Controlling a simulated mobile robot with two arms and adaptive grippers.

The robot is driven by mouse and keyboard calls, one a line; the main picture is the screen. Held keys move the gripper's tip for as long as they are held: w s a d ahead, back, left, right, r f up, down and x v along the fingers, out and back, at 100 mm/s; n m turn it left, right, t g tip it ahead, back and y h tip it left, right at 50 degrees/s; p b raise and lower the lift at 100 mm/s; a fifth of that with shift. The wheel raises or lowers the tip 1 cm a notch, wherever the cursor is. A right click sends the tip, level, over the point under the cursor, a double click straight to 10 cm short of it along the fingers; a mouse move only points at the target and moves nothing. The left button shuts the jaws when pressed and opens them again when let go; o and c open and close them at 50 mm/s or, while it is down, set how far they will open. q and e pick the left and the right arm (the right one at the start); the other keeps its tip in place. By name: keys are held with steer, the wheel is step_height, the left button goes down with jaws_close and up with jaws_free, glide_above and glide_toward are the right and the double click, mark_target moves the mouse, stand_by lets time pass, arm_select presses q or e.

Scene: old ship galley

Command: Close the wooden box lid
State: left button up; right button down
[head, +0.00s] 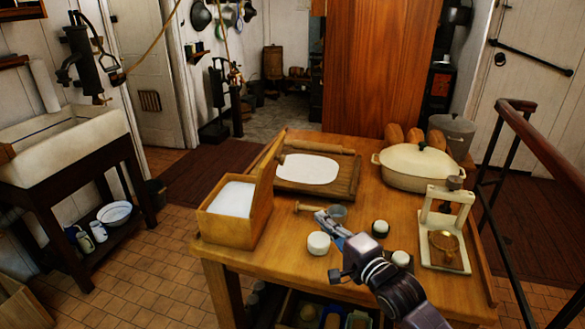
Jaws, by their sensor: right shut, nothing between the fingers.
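The wooden box (228,230) stands at the left end of the wooden table and holds something white (234,199). Its lid (267,172) is open, standing up along the box's right side and leaning a little outward. My right gripper (322,216) is shut and empty, over the table to the right of the box and apart from the lid. My arm comes in from the lower right. My left gripper is out of view.
A board with white dough (307,169) lies behind the box. A cream pot (418,169) and a press (445,233) stand to the right.

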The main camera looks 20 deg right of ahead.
step_height(320, 180, up, 6)
steer(key=w+d+m+t, duration=0.2)
steer(key=w+a+r+p, duration=0.2)
steer(key=w+a+p, duration=0.2)
steer(key=w, duration=0.8)
steer(key=shift+a+y, duration=0.4)
steer(key=shift+a, duration=0.45)
steer(key=shift+r, duration=0.1)
